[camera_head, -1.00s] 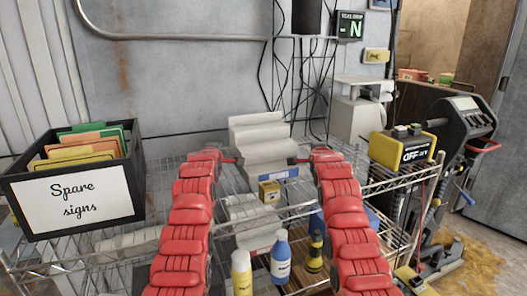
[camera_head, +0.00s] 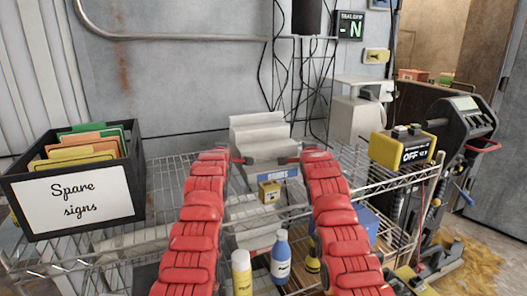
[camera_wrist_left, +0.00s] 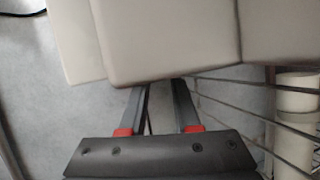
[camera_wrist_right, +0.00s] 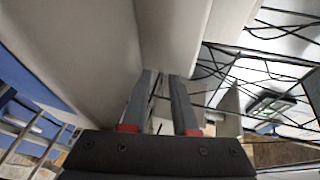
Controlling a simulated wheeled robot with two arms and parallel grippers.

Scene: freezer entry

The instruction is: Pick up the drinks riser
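The drinks riser (camera_head: 258,132) is a pale grey stepped block on the wire rack. A blue DRINKS label (camera_head: 278,174) shows at its lower front. My left gripper (camera_head: 233,158) is at its left side and my right gripper (camera_head: 297,158) at its right side. In the left wrist view the riser (camera_wrist_left: 170,40) fills the top, and the left fingertips (camera_wrist_left: 160,88) reach its edge. In the right wrist view the right fingertips (camera_wrist_right: 162,75) are close against the riser's pale wall (camera_wrist_right: 95,50). Contact and full finger closure are unclear.
A black box of spare signs (camera_head: 75,185) stands at the left. A yellow OFF device (camera_head: 402,150) is at the right. The wall is close behind.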

